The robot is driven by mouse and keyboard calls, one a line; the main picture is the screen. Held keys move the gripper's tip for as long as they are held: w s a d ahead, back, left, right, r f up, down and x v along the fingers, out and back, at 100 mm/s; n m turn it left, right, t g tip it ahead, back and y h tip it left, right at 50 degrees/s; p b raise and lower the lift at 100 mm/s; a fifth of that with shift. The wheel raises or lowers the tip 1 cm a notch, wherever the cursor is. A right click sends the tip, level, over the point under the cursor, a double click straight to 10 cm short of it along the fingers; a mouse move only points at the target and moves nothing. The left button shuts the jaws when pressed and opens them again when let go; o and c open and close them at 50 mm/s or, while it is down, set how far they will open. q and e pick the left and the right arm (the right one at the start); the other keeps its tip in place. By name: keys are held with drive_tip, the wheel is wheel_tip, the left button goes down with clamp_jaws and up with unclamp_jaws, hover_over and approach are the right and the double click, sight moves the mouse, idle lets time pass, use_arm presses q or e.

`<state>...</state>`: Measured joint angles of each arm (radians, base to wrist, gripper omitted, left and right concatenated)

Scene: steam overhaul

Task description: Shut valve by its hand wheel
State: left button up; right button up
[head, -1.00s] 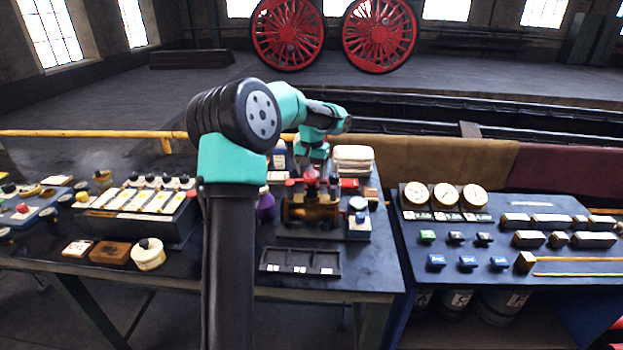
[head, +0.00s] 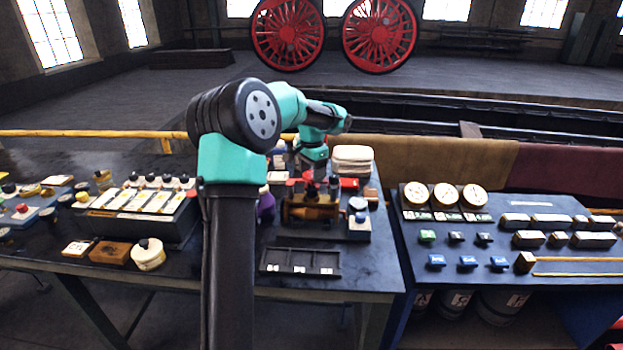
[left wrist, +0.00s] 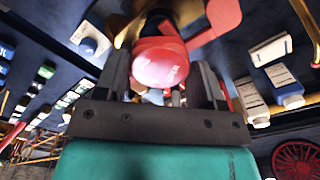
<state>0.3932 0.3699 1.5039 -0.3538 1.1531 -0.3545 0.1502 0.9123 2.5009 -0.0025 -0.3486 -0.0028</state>
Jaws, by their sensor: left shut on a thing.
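The valve (head: 308,212) has a brass body and stands on the dark bench in the head view. My left gripper (head: 313,170) is directly above it, pointing down. In the left wrist view, a round red piece (left wrist: 160,62), which I take for the top of the hand wheel, sits between the two dark fingers. The left gripper is shut on it. A flat red arm (left wrist: 218,18) shows beyond the right finger. In the head view the gripper hides most of the wheel. I cannot tell how far the valve is turned. My right gripper is not in view.
A black compartment tray (head: 300,262) lies in front of the valve. Folded cloths (head: 353,158) lie behind. The gauge panel (head: 445,215) is farther right.

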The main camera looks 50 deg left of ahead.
use_arm(q)
drive_tip(key=shift+m, duration=1.1)
drive_tip(key=m, duration=0.3)
drive_tip(key=shift+m, duration=2.2)
drive_tip(key=shift+c, duration=0.5)
drive_tip(key=o, duration=1.2)
drive_tip(key=shift+c, duration=0.2)
